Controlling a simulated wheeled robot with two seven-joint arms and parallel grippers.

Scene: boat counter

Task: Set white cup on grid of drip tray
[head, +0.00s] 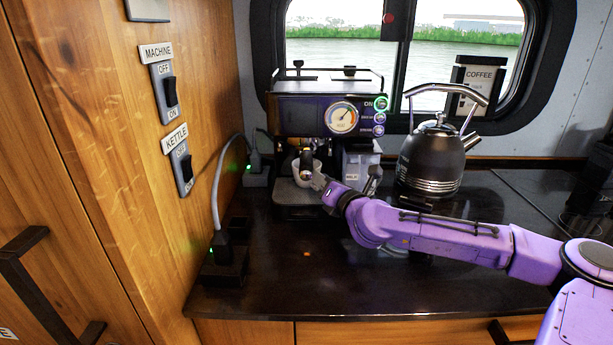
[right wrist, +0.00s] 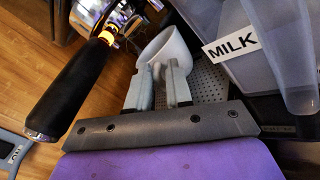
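The white cup (head: 303,172) is at the front of the coffee machine, over the drip tray (head: 297,197). It also shows in the right wrist view (right wrist: 168,48), tilted in that picture. The perforated grid (right wrist: 208,82) of the drip tray lies below and beside the cup. My right gripper (head: 321,182) reaches in from the right. In the right wrist view its fingertips (right wrist: 160,74) are closed on the near side of the cup, seemingly at its handle. Whether the cup's base touches the grid is hidden. My left gripper is not in view.
The black portafilter handle (right wrist: 75,88) sticks out just left of the cup. A grey container labelled MILK (head: 358,165) stands close on the right. A dark kettle (head: 432,160) is further right. The counter's front left (head: 300,270) is clear.

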